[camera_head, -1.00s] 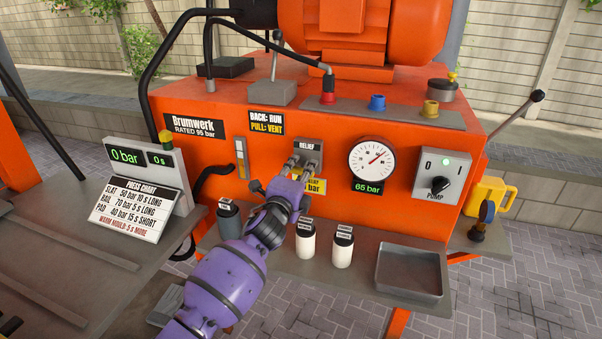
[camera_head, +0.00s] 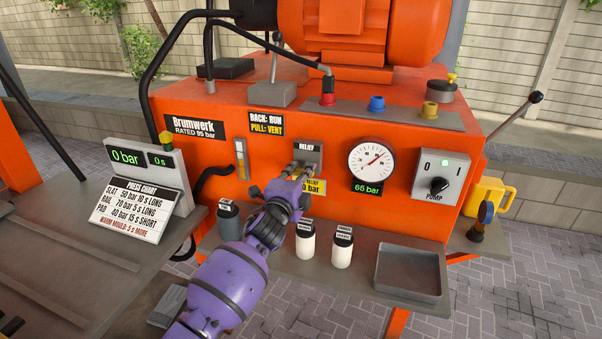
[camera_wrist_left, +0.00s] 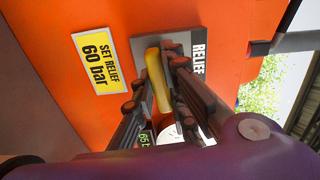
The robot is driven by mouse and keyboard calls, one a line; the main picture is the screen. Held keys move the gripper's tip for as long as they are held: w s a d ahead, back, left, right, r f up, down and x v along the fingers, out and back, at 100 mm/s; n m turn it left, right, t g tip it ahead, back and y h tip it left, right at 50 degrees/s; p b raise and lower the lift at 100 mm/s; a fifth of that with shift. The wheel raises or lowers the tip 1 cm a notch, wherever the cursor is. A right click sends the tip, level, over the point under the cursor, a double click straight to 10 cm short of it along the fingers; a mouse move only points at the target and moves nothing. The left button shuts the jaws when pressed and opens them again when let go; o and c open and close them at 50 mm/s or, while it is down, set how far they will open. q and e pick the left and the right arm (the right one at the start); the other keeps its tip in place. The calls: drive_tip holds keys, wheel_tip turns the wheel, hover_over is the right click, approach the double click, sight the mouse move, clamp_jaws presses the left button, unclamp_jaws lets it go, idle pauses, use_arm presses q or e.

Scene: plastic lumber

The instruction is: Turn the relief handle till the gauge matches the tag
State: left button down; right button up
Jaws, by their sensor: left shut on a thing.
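The yellow relief handle (camera_wrist_left: 159,82) stands on a grey plate labelled RELIEF. My left gripper (camera_head: 299,172) is shut on it; in the left wrist view one finger lies on each side of the handle. In the head view the gripper hides the handle. The yellow tag (camera_wrist_left: 97,59) reads SET RELIEF 60 bar; the gripper partly covers it in the head view (camera_head: 318,187). The round gauge (camera_head: 371,160) has a red needle pointing up and right. My right gripper is in neither view.
The pump switch (camera_head: 440,182) is right of the gauge. Two white bottles (camera_head: 342,250) and a grey one (camera_head: 228,222) stand on the shelf below, beside an empty tray (camera_head: 410,272). The press chart and its display (camera_head: 140,158), reading 0 bar, are at left.

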use_arm(q)
drive_tip(key=shift+r+n, duration=0.1)
drive_tip(key=shift+n, duration=0.8)
drive_tip(key=n+p, duration=0.1)
drive_tip(key=n, duration=0.2)
drive_tip(key=shift+n, duration=0.4)
drive_tip(key=n, duration=0.3)
drive_tip(key=shift+n+p, duration=0.4)
drive_tip(key=shift+n, duration=1.2)
drive_tip(key=c, duration=1.8)
unclamp_jaws()
drive_tip(key=shift+o, duration=0.2)
drive_tip(key=shift+s+a, duration=0.1)
drive_tip(key=v, duration=1.2)
